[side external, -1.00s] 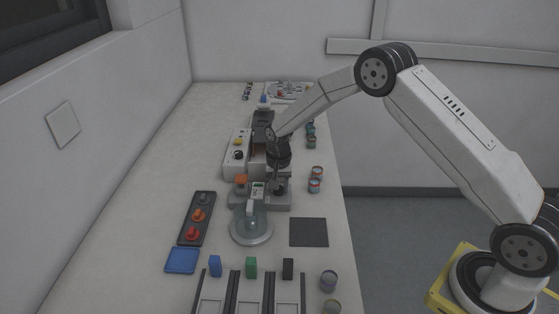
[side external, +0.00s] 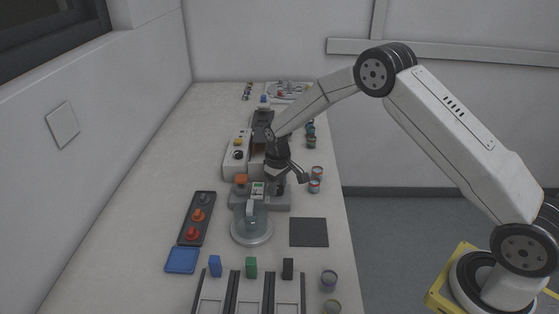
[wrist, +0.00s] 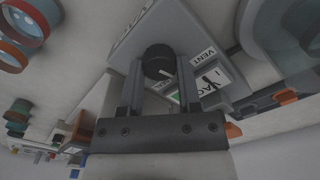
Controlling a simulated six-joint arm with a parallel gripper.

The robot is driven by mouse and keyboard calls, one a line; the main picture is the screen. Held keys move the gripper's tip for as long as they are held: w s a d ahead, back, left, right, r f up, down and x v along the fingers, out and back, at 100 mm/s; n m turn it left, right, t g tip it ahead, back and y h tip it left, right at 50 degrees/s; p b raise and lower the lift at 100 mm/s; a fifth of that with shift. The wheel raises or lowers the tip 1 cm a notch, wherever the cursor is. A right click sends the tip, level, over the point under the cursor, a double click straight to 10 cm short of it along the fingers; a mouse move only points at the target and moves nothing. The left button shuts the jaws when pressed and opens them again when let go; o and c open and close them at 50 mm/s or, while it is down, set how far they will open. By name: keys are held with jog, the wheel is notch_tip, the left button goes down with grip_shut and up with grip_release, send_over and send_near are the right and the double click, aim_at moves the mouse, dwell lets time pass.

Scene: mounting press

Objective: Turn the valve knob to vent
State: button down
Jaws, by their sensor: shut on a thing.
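The valve knob (wrist: 158,59) is round and black with a white pointer line. It sits on a grey block (wrist: 130,45) beside white labels reading VENT (wrist: 203,57) and, partly covered, what looks like VAC (wrist: 212,78). The pointer line slants to the lower right in the wrist view; which label it matches I cannot tell. My gripper (wrist: 160,66) is shut on the knob, one finger on each side. In the side view my gripper (side external: 279,184) is over the right end of the grey unit (side external: 262,202), and the knob is mostly hidden there.
A glass dome on a round plate (side external: 252,238) stands in front of the unit. A white control box (side external: 233,165) is behind it. Small jars (side external: 315,186) stand to the right. A dark square mat (side external: 309,232) lies at the front right.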

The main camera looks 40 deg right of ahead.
aim_at(278, 188)
jog(key=n, duration=0.5)
jog(key=shift+n, duration=0.3)
dwell(0.4)
jog(key=shift+c, duration=1.5)
grip_release()
jog(key=shift+r, duration=0.1)
notch_tip(278, 188, up, 7)
jog(key=shift+f, duration=0.1)
jog(key=shift+r, duration=0.45)
